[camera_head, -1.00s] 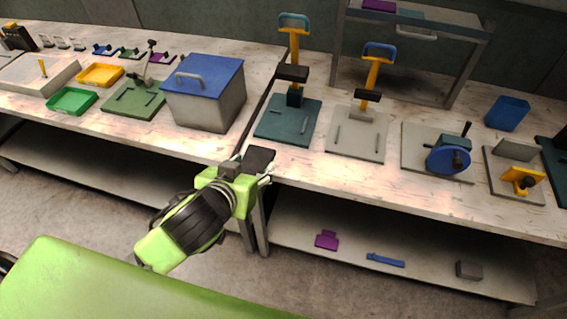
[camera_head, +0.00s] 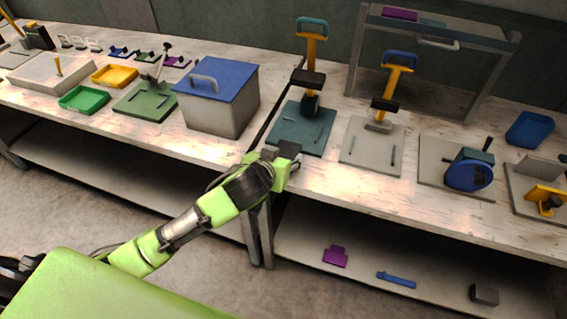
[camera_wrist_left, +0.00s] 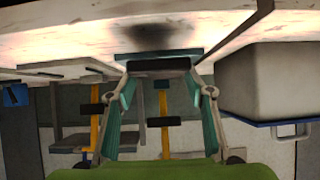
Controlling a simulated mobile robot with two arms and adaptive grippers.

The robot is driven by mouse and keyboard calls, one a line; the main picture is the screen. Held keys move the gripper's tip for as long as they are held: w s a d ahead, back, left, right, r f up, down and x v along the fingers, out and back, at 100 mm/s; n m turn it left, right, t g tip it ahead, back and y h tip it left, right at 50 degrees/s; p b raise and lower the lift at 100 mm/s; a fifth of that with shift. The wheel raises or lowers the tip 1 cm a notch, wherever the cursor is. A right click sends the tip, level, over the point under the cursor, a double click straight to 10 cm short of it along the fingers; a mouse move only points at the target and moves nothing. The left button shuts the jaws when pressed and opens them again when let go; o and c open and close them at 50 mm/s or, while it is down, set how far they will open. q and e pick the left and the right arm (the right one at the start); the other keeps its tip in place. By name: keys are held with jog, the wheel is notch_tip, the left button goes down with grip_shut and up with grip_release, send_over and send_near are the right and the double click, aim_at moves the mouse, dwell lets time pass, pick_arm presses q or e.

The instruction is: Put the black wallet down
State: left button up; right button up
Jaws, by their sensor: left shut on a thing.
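The black wallet (camera_head: 287,149) shows as a small dark piece at the end of my left arm in the head view. My left gripper (camera_head: 284,160) is shut on it, over the bench's front part, just in front of the teal press base. In the left wrist view, the wallet (camera_wrist_left: 160,66) lies as a dark bar between the two fingertips of the gripper (camera_wrist_left: 160,75). A dark shadow shows on the pale bench top beyond it. The wallet looks a little above the bench, but the exact gap is hard to tell. My right gripper is in neither view.
The teal press (camera_head: 301,128) stands right behind the gripper. The grey-based press (camera_head: 372,145) is to its right, and the grey box with a blue lid (camera_head: 222,108) to its left. Bare bench (camera_head: 330,180) lies in front of the presses. A lower shelf (camera_head: 310,235) is below.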

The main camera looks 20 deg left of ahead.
pick_arm(q)
jog(key=shift+w+f, duration=0.4)
jog(key=shift+f, duration=0.1)
jog(key=shift+f+p, duration=0.45)
jog(key=shift+f, duration=1.1)
jog(key=shift+f, duration=0.15)
jog(key=o, duration=1.2)
jog(key=shift+o, duration=0.2)
